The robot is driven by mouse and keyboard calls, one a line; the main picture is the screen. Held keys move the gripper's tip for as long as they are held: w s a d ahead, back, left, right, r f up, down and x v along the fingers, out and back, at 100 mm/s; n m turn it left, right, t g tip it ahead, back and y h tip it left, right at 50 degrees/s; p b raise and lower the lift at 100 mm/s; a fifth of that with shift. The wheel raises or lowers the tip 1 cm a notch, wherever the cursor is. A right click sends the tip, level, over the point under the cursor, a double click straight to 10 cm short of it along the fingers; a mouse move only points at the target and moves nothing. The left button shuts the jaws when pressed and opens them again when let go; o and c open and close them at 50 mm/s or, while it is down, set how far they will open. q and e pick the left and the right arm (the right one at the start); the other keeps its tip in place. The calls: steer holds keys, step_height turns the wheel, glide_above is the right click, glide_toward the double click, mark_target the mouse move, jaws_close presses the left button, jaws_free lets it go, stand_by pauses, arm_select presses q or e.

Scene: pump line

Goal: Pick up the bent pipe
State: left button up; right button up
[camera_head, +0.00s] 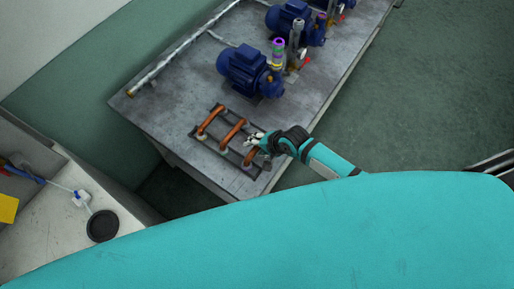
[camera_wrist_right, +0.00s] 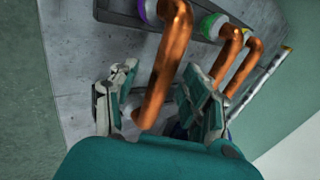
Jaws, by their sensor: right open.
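Three copper bent pipes lie side by side across a dark rack (camera_head: 222,148) on the grey table. The nearest bent pipe (camera_head: 250,156) is at my right gripper (camera_head: 256,140) in the head view. In the right wrist view this bent pipe (camera_wrist_right: 168,70) runs between the two spread fingers of my right gripper (camera_wrist_right: 160,88), and the fingers are not closed on it. The other bent pipes, the middle one (camera_head: 232,132) and the far one (camera_head: 209,121), lie to the left of my gripper. My left gripper is not in view.
Blue pumps stand farther back on the table (camera_head: 185,75), the closest pump (camera_head: 245,70) beyond the rack. A long metal pipe (camera_head: 170,58) runs along the left table edge. A pale bench with a black round dish (camera_head: 102,226) is at lower left.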

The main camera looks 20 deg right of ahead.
jaws_close()
stand_by(0.6)
